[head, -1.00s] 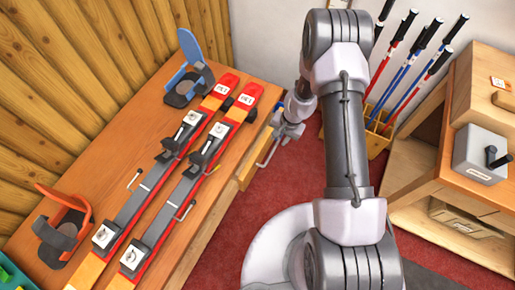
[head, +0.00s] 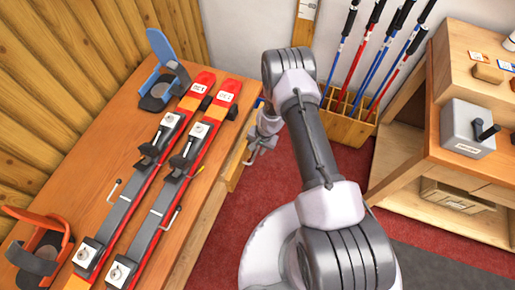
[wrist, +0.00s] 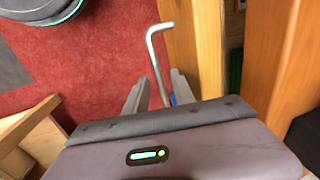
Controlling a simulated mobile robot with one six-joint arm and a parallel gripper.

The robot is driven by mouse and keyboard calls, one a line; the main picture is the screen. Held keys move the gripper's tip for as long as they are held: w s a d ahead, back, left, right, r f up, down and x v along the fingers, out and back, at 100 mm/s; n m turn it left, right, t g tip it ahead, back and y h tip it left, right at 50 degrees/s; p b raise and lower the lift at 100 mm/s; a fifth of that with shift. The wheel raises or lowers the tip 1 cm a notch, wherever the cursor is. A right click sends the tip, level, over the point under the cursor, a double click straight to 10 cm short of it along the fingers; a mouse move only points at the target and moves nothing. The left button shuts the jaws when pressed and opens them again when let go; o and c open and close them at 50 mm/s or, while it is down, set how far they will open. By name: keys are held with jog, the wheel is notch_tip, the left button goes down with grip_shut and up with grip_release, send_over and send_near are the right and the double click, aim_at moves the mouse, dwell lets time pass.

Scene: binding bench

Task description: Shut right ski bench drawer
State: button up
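The right ski bench drawer (head: 237,166) stands partly open at the right side of the wooden bench (head: 125,160). In the wrist view its wooden front (wrist: 208,50) stands out from the bench, with a narrow dark gap behind it. A bent silver handle bar (wrist: 153,52) is on the front. My gripper (head: 262,143) is at the handle in the head view. In the wrist view my gripper (wrist: 159,80) is open, with the bar running between its two fingers and space visible beside it. The drawer's inside is mostly hidden.
Two red skis (head: 180,155) lie clamped on the bench. A blue binding (head: 162,75) and an orange one (head: 40,245) sit beside them. A pole rack (head: 345,125) stands behind, and a wooden table (head: 470,160) at right. Red carpet (head: 225,240) lies between.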

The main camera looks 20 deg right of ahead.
grip_shut()
dwell(1.2)
